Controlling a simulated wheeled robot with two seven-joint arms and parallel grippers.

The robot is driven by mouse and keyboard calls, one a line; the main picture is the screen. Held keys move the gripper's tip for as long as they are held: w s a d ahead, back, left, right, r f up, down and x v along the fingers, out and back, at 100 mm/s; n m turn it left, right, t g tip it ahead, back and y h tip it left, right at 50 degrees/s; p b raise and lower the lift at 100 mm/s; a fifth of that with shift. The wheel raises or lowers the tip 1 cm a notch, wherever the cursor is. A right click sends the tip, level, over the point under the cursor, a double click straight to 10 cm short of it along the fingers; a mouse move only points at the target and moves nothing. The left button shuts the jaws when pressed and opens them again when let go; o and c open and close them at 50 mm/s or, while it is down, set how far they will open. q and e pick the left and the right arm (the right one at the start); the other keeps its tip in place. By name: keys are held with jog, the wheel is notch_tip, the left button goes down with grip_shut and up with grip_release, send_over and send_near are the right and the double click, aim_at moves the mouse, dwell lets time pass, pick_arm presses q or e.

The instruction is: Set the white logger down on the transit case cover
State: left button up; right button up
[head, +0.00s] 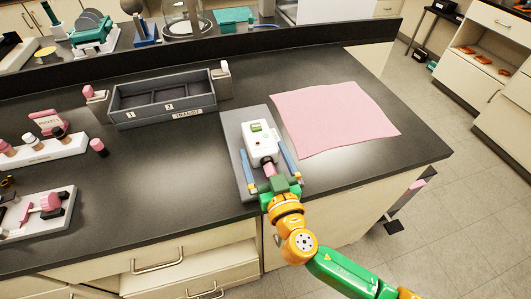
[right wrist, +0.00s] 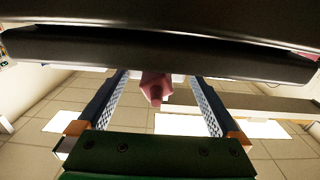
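The white logger (head: 260,146) has a green screen and sits over the grey flat transit case cover (head: 232,150) near the front edge of the counter. It looks in contact with the cover. A pink stub (head: 269,170) at its near end also shows in the right wrist view (right wrist: 155,88). My right gripper (head: 266,160) reaches in from the front, its blue fingers along both sides of the logger. The fingers are wide apart, with a narrow gap visible on the logger's right side. A dark edge hides the fingertips in the right wrist view. My left gripper is not in view.
A dark grey two-compartment case (head: 165,98) with a label stands behind the cover. A pink cloth (head: 335,118) lies to the right. White racks (head: 42,150) with pink and dark pieces are at the left.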

jog(key=shift+s, duration=0.1)
jog(key=shift+s+d+f, duration=0.1)
jog(key=shift+s+f, duration=0.05)
jog(key=b+v, duration=0.3)
jog(key=v, duration=0.8)
jog(key=shift+s, duration=0.15)
jog(key=shift+d, duration=0.1)
